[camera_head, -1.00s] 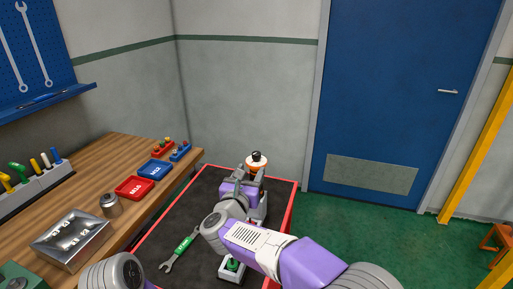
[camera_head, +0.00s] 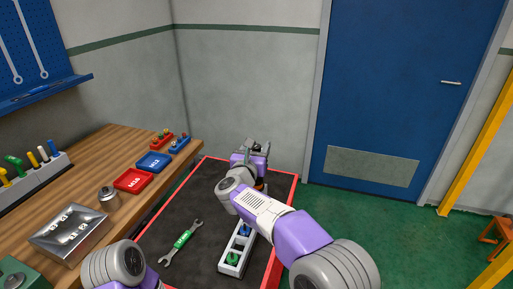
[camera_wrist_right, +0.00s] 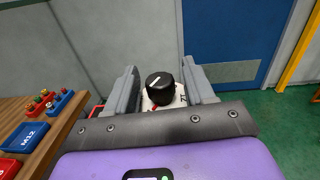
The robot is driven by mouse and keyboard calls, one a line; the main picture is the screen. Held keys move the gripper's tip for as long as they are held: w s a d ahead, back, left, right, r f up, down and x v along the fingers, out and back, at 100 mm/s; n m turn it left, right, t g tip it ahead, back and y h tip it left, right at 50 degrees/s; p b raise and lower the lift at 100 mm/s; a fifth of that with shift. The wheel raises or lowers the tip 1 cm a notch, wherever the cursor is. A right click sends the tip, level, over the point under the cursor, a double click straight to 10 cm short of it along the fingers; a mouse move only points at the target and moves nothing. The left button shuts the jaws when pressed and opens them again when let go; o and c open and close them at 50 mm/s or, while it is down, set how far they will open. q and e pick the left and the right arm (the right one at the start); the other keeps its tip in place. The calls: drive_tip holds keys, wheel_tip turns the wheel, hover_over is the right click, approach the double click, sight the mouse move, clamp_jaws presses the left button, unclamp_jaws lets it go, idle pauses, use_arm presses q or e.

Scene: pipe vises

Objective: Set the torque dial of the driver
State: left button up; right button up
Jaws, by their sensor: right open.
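The torque dial is a black round knob (camera_wrist_right: 160,88) with a white line on top. It sits on a pale base with a red mark, in the middle of the right wrist view. My right gripper (camera_wrist_right: 160,74) is open, with one grey finger on each side of the knob and visible gaps between. In the head view my right gripper (camera_head: 257,147) is over the far end of the dark cart top and hides the knob. Only a bit of orange (camera_head: 260,184) shows below it. My left gripper is out of view; only part of that arm shows.
A white holder (camera_head: 222,268) with blue and green pieces lies on the red-edged cart (camera_head: 190,208). The wooden bench (camera_head: 90,165) at left carries red and blue trays, a can and a metal box.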

drive_tip(key=c, duration=0.9)
drive_tip(key=shift+y, duration=0.3)
